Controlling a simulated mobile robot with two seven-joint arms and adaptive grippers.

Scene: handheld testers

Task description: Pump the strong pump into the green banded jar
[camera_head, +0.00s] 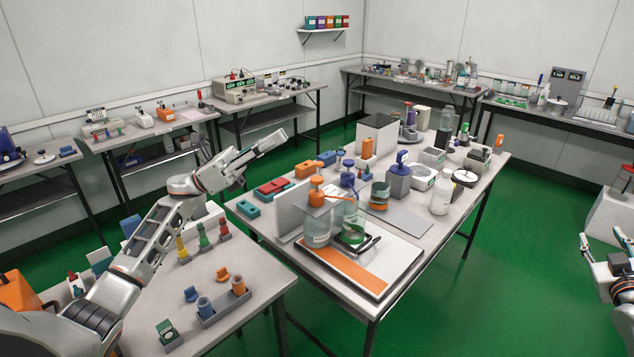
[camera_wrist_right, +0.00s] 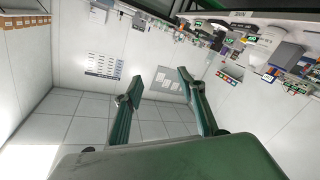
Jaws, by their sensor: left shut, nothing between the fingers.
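A clear bottle with an orange pump head (camera_head: 317,192) stands at the near end of the middle table. A clear bottle with a blue pump head (camera_head: 348,166) stands just behind it. I cannot read which pump is the strong one. My left gripper (camera_head: 274,141) is shut and empty, in the air left of the pumps. My right gripper (camera_head: 603,248) is at the right edge, far from the table; its fingers (camera_wrist_right: 160,100) are apart and empty.
An orange-banded jar (camera_head: 379,193) and a grey block with a blue pump top (camera_head: 399,178) stand behind the bottles. A pale upright panel (camera_head: 290,211) stands left of them. A white bottle (camera_head: 441,194) stands further right. Green floor (camera_head: 490,275) is clear right of the table.

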